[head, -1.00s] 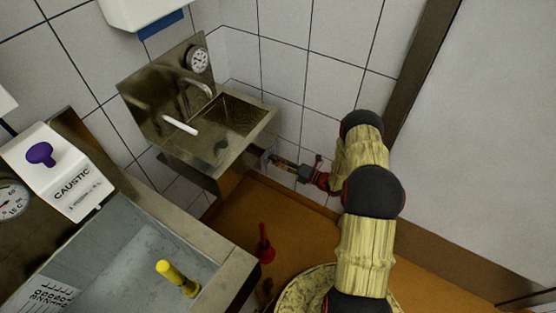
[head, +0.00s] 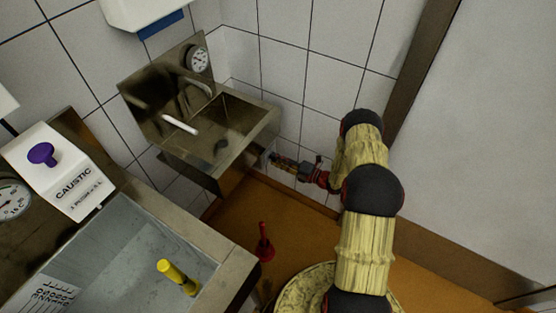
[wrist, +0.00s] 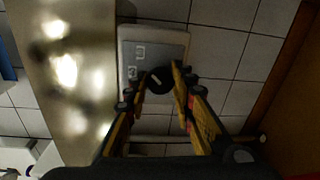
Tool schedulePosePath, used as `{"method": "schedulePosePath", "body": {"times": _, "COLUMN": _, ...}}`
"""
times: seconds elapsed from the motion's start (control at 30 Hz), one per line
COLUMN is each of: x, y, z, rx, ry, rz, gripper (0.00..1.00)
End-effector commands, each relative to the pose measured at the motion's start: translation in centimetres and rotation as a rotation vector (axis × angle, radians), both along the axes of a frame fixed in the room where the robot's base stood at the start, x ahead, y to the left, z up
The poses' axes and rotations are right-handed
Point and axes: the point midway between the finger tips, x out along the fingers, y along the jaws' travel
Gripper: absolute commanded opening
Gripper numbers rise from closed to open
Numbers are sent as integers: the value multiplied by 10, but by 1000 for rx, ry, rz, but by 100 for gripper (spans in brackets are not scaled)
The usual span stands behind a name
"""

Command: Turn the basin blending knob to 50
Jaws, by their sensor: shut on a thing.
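The blending knob (wrist: 158,82) is a small dark round knob with a pale pointer mark. It sits at the lower edge of a grey box (wrist: 150,45) with light markings on the wall, too small to read. My gripper (wrist: 160,78) has its two yellow fingers closed on either side of the knob. In the head view, my gripper (head: 273,158) reaches under the right edge of the steel basin (head: 255,118). The knob is hidden or too small to make out there. The pointer's scale reading cannot be told.
A larger sink with a yellow plug (head: 178,277) and a caustic dispenser (head: 62,170) stand at left. A red-handled item (head: 264,245) stands near the floor. The door (head: 480,130) is at right.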

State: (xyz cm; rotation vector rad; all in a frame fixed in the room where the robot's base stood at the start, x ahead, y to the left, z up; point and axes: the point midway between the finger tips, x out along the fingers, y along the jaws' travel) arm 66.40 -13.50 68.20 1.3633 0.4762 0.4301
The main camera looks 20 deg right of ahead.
Motion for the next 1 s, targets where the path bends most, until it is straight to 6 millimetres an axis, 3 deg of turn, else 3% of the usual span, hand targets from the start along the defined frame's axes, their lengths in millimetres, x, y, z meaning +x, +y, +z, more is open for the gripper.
{"method": "schedulePosePath", "body": {"times": 0.03, "x": 1, "y": -2, "z": -1, "rx": -1, "ry": 1, "rz": -5, "gripper": 0}}
{"method": "schedulePosePath", "body": {"times": 0.07, "x": 1, "y": -2, "z": -1, "rx": -1, "ry": 1, "rz": -5, "gripper": 25}}
{"method": "schedulePosePath", "body": {"times": 0.37, "x": 0, "y": -1, "z": 0, "rx": -1, "ry": 0, "rz": -2, "gripper": 42}}
{"method": "schedulePosePath", "body": {"times": 0.77, "x": -4, "y": -4, "z": 0, "rx": -1, "ry": 0, "rz": -3, "gripper": 43}}
{"method": "schedulePosePath", "body": {"times": 1.0, "x": -36, "y": -27, "z": 3, "rx": 1, "ry": 2, "rz": -6, "gripper": 43}}
